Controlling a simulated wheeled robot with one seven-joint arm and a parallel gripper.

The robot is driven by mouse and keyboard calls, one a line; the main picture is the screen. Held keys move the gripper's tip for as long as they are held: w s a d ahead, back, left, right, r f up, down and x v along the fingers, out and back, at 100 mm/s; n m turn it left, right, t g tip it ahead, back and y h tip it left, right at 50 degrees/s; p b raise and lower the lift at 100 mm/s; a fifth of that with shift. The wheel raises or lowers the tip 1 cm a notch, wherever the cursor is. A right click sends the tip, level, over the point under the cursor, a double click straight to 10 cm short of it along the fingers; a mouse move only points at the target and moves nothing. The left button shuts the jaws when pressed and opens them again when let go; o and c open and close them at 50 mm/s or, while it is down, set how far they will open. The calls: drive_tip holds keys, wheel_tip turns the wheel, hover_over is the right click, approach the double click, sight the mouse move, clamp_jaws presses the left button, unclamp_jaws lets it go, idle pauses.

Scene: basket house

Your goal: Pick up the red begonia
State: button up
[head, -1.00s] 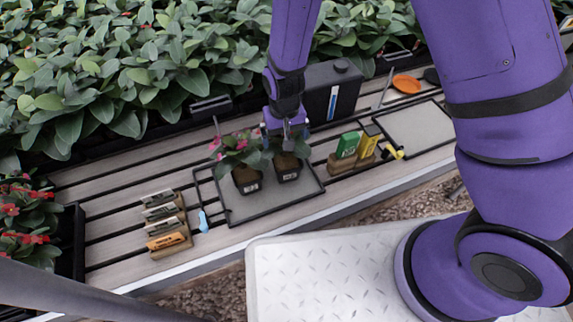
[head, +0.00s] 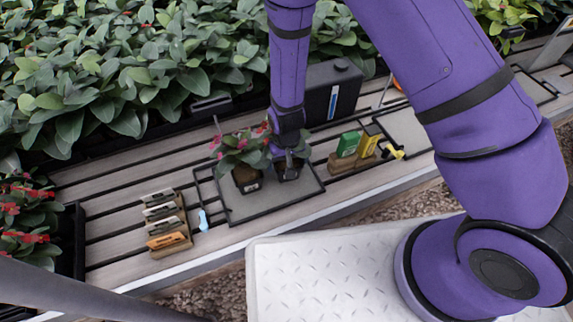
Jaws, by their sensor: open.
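Two potted plants in dark pots stand side by side on a grey tray (head: 250,208) on the slatted bench. The left plant (head: 230,158) has pink flowers at its left and broad green leaves. The right plant (head: 304,150) is mostly hidden by my arm; a little red-pink shows near its upper left. I cannot tell for sure which one is the red begonia. My gripper (head: 289,164) points down over the right plant, low among its leaves and just above its pot. It is open; its fingers are partly hidden, and I cannot tell whether they touch the plant.
A black canister (head: 333,92) stands behind the right plant. Green and yellow packets (head: 348,144) stand in a wooden holder to the right. A wooden rack of labels (head: 166,222) is at the left. Dense foliage (head: 120,60) lines the back. A red-flowered planter (head: 28,240) is far left.

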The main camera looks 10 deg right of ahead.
drive_tip(key=shift+f, duration=0.35)
drive_tip(key=c, duration=0.8)
drive_tip(key=shift+r, duration=0.2)
